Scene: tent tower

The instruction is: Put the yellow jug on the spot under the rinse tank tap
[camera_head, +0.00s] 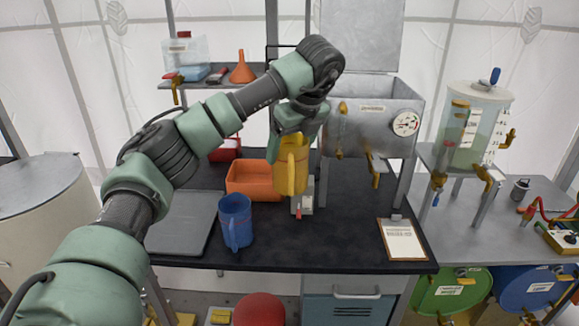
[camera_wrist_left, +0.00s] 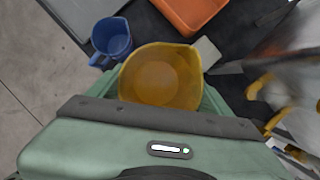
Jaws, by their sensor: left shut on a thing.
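My left gripper (camera_head: 291,135) is shut on the yellow jug (camera_head: 291,172) and holds it upright, seemingly above the dark worktop. The left wrist view looks down into the open jug (camera_wrist_left: 160,80), which looks empty; my fingertips are mostly hidden behind it. To the right stands a grey metal tank (camera_head: 370,128) on legs, with a gauge and brass taps (camera_head: 373,170) at its front. Further right is a clear tank (camera_head: 474,125) with brass taps. Their labels are too small to read, so I cannot tell which is the rinse tank. My right gripper is out of view.
A blue jug (camera_head: 236,220) stands on the worktop (camera_head: 290,248), left of the held jug. An orange tray (camera_head: 253,180) lies behind it. A small pale device (camera_head: 306,196) is by the held jug, and a clipboard (camera_head: 402,240) lies at the front right.

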